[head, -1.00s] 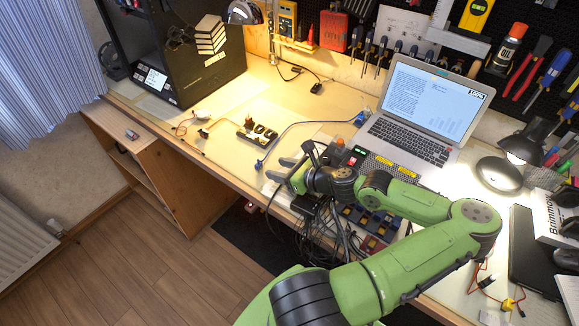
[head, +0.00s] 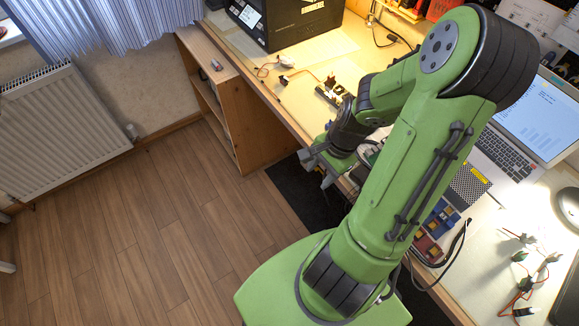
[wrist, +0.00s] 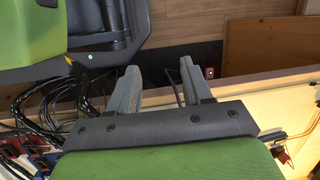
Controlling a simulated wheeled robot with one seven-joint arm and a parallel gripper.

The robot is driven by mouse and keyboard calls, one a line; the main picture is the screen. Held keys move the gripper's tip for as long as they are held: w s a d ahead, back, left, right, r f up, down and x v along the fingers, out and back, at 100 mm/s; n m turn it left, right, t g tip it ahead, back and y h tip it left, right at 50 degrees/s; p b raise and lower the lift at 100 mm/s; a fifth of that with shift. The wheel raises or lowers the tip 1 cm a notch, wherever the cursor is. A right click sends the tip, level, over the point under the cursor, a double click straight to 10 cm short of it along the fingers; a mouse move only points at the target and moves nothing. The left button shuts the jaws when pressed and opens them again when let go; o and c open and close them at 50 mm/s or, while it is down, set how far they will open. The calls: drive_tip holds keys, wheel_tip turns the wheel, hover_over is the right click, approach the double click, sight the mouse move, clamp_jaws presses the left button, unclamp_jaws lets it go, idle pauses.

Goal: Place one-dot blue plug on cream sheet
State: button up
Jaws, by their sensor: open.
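My gripper (head: 316,168) is open and empty, hanging by the front edge of the workbench in the head view. In the wrist view its two grey fingers (wrist: 160,72) stand apart, with floor and the bench edge beyond them. A pale sheet-like area (head: 300,98) lies on the bench top behind the gripper; I cannot tell whether it is the cream sheet. I cannot make out the one-dot blue plug. Blue blocks (head: 440,216) show in a tray right of my arm, too small to read any dots. My arm hides much of the bench.
A laptop (head: 510,135) stands to the right, with loose wired parts (head: 525,272) in front. Black cables (wrist: 40,105) hang near the gripper. A wooden cabinet (head: 235,110) supports the bench; the floor at left is clear.

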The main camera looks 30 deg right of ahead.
drive_tip(key=s+a+r+n+t+h, duration=0.1)
drive_tip(key=s+a+r+n+t, duration=0.1)
drive_tip(key=a+r+n, duration=0.4)
drive_tip(key=s+a+r+n+t+h, duration=0.1)
drive_tip(key=s+a+r+n, duration=0.3)
drive_tip(key=r, duration=1.1)
drive_tip(key=a+n+t, duration=0.1)
drive_tip(key=a+n, duration=0.2)
drive_tip(key=n, duration=0.3)
drive_tip(key=shift+s+a+n+h, duration=0.15)
drive_tip(key=shift+a+n+h, duration=0.15)
drive_tip(key=shift+n, duration=0.1)
wheel_tip(320, 180, up, 8)
drive_tip(key=p, duration=0.8)
drive_tip(key=shift+r, duration=0.15)
drive_tip(key=shift+d, duration=0.1)
